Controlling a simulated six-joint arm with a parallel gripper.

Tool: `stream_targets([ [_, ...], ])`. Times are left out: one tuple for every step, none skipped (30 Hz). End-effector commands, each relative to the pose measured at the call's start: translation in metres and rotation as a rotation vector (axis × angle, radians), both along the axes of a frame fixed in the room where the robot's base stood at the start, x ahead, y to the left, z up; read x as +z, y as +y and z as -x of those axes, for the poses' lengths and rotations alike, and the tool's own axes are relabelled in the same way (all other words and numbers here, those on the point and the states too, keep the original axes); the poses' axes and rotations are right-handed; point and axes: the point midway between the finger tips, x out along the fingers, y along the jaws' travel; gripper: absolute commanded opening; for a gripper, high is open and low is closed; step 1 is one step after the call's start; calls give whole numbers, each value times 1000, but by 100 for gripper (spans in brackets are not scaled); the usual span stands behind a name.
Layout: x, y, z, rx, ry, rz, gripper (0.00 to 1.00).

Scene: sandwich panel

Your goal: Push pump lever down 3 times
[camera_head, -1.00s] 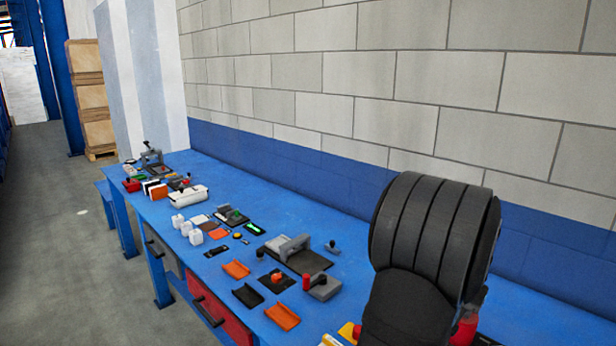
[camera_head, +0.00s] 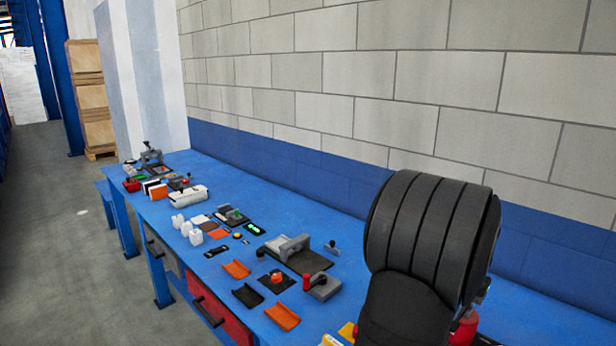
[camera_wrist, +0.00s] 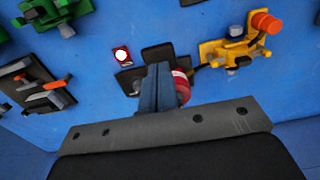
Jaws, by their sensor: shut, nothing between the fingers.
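My gripper (camera_wrist: 161,75) is shut with nothing between its fingers, in the wrist view. Its fingers stand in front of a red rounded part with a white band (camera_wrist: 183,86), which shows just to their right. Dark plates (camera_wrist: 158,56) lie behind the fingertips. I cannot tell which part is the pump lever, or whether the fingers touch anything. In the head view my black arm covers the gripper. A red part (camera_head: 464,330) shows partly beside it at the lower right.
A yellow device (camera_wrist: 232,50) with an orange knob stands right of the fingers. A white-ringed red button (camera_wrist: 121,55) sits to their left. Dark and green fixtures line the left. The blue table (camera_head: 340,210) is bare along the wall.

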Motion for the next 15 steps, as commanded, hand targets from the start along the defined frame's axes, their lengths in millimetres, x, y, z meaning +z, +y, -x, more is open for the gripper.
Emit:
stream_targets([
  [2, 0, 0, 0, -1, 1, 0],
  [4, 0, 0, 0, -1, 1, 0],
  [8, 0, -1, 0, -2, 2, 0],
  [11, 0, -1, 0, -2, 2, 0],
  [14, 0, -1, 0, -2, 2, 0],
  [18, 0, 0, 0, -2, 2, 0],
  [21, 0, 0, 0, -3, 3, 0],
  [24, 0, 0, 0, -2, 2, 0],
  [28, 0, 0, 0, -2, 2, 0],
  [31, 0, -1, 0, -2, 2, 0],
  [34, -1, -1, 0, -2, 2, 0],
  [38, 0, -1, 0, -2, 2, 0],
  [40, 0, 0, 0, -1, 1, 0],
  [43, 0, 0, 0, -1, 1, 0],
  [45, 0, 0, 0, -1, 1, 0],
])
